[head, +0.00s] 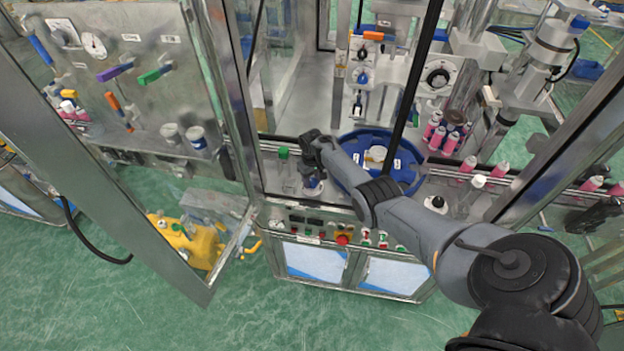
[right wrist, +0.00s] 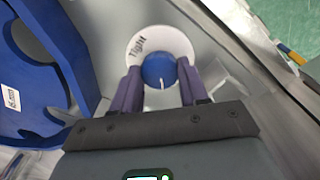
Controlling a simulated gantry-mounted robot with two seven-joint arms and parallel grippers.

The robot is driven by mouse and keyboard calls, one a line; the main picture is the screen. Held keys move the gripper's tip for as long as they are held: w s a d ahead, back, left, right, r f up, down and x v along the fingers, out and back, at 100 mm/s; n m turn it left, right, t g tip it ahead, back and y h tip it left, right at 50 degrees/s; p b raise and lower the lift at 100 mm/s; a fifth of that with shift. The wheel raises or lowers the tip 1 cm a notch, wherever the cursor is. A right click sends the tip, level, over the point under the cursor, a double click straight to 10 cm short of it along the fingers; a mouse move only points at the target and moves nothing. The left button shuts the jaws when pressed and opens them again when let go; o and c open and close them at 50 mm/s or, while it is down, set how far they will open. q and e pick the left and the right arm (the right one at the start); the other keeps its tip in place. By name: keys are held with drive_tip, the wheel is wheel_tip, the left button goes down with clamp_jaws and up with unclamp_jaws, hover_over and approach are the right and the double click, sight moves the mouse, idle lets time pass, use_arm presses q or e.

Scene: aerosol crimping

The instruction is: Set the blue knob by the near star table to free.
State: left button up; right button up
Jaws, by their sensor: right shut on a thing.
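The blue knob (right wrist: 158,69) sits on a round white dial plate (right wrist: 178,40) in the right wrist view. The word "Tight" is printed on the plate's upper-left part, and a short white mark shows on the knob's lower side. My right gripper (right wrist: 160,76) is shut on the knob, with one purple-grey finger on each side. In the head view the right gripper (head: 312,170) points down at the dial plate (head: 313,188), and the knob is mostly hidden. The blue star table (head: 410,165) is just right of it. My left gripper is not in view.
A green-capped bottle (head: 283,168) stands left of the knob. Pink bottles (head: 452,143) stand to the right. A metal frame post (head: 232,100) rises at the left, and a control panel with buttons (head: 342,239) lies below. A yellow machine (head: 195,245) stands on the floor.

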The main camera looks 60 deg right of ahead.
sight(312, 181)
idle(0.4)
drive_tip(key=o, duration=1.1)
drive_tip(key=shift+c, duration=0.2)
drive_tip(key=shift+r+p, duration=0.35)
drive_tip(key=shift+r, duration=0.25)
wheel_tip(312, 181, up, 10)
drive_tip(key=p, duration=0.2)
drive_tip(key=shift+f, duration=0.2)
